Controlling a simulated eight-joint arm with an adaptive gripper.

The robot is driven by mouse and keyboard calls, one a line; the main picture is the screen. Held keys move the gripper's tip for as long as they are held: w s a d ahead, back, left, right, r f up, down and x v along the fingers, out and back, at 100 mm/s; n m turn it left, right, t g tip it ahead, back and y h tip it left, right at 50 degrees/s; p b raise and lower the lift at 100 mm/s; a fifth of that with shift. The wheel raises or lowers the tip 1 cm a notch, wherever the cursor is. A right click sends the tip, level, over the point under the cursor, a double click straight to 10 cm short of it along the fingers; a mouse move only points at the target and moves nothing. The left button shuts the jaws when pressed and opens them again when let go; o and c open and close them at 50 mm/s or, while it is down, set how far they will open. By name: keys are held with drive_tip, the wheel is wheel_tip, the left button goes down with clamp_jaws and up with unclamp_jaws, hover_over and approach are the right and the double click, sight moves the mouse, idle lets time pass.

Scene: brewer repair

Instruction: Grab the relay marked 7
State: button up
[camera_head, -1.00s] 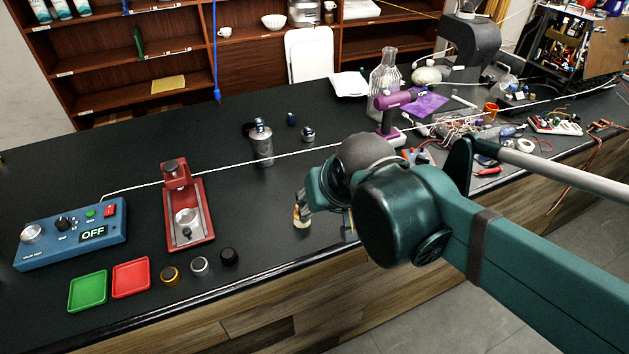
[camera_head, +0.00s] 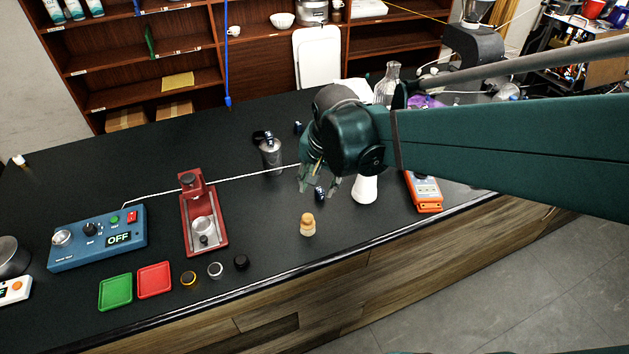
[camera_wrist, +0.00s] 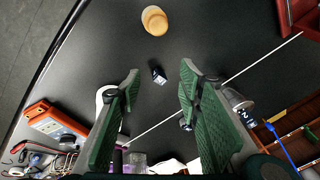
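A small dark blue relay block (camera_head: 320,193) stands on the black counter beneath my gripper. In the wrist view this relay (camera_wrist: 158,75) shows between the fingertips, with pale markings on it too small to read. My gripper (camera_head: 317,187) is open and empty; both green fingers (camera_wrist: 161,77) show apart in the wrist view. Another dark block (camera_head: 298,128) stands farther back, and one more (camera_head: 263,137) is by the grey cylinder. In the wrist view a block marked 2 (camera_wrist: 245,114) shows at the right. I cannot make out a 7 anywhere.
A cream-and-orange knobbed piece (camera_head: 308,226) stands near the front edge. A grey metal cylinder (camera_head: 271,156) is behind left, a white object (camera_head: 365,189) and orange meter (camera_head: 425,191) are right. A red press (camera_head: 204,222) and blue control box (camera_head: 98,238) stand left.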

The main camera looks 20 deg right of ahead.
sight(320, 190)
drive_tip(key=shift+w+d+f+m+g+p, duration=0.35)
drive_tip(key=shift+w+d+m+g+p, duration=0.2)
drive_tip(key=shift+w+m+p, duration=1)
drive_tip(key=shift+w+d+f+m+g+p, duration=0.3)
drive_tip(key=shift+w+d+m+g+p, duration=0.5)
drive_tip(key=shift+p, duration=1.15)
drive_tip(key=shift+w+d+f+m+g+p, duration=0.35)
drive_tip(key=shift+w+m+p, duration=1.15)
drive_tip(key=shift+p, duration=0.25)
drive_tip(key=shift+s+f, duration=0.1)
drive_tip(key=shift+f, duration=0.1)
drive_tip(key=shift+f, duration=1.2)
drive_tip(key=shift+f, duration=0.1)
drive_tip(key=shift+d+f, duration=0.1)
drive_tip(key=shift+f, duration=2.4)
